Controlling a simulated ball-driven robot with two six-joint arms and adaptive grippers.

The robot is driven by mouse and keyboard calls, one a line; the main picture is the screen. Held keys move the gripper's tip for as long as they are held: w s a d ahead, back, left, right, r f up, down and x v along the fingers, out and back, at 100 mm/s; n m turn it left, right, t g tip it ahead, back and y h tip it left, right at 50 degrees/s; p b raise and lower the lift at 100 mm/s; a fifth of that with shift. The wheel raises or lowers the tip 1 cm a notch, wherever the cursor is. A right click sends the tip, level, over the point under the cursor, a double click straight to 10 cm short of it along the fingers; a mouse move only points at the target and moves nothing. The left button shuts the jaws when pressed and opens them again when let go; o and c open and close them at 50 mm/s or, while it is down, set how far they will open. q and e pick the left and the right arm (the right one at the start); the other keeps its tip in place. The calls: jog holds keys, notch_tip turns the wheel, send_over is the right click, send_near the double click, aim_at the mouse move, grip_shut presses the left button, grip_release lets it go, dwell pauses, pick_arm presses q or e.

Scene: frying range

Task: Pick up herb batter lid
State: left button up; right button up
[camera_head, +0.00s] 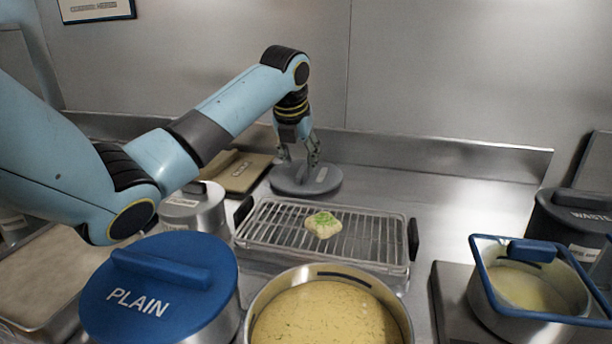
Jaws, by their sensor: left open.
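A grey round lid (322,187) lies flat on the steel counter behind the wire rack, with a small pale mark on its right side. It appears to be the herb batter lid; its label is too small to read. My left gripper (300,162) points down right over this lid, open, with its fingers around the middle where a handle may be hidden. I cannot tell whether the fingers touch it. An open pot of yellow batter with green flecks (328,318) stands at the front. My right gripper is not in view.
A wire rack tray (375,234) holds a pale food piece with green topping (322,225). Counter right of the lid is clear.

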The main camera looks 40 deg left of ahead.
aim_at(300, 173)
pick_arm(q)
jog(key=x, duration=0.5)
jog(key=shift+w+a+r, duration=0.1)
jog(key=shift+w+a, duration=0.05)
jog(key=shift+a, duration=0.2)
grip_shut()
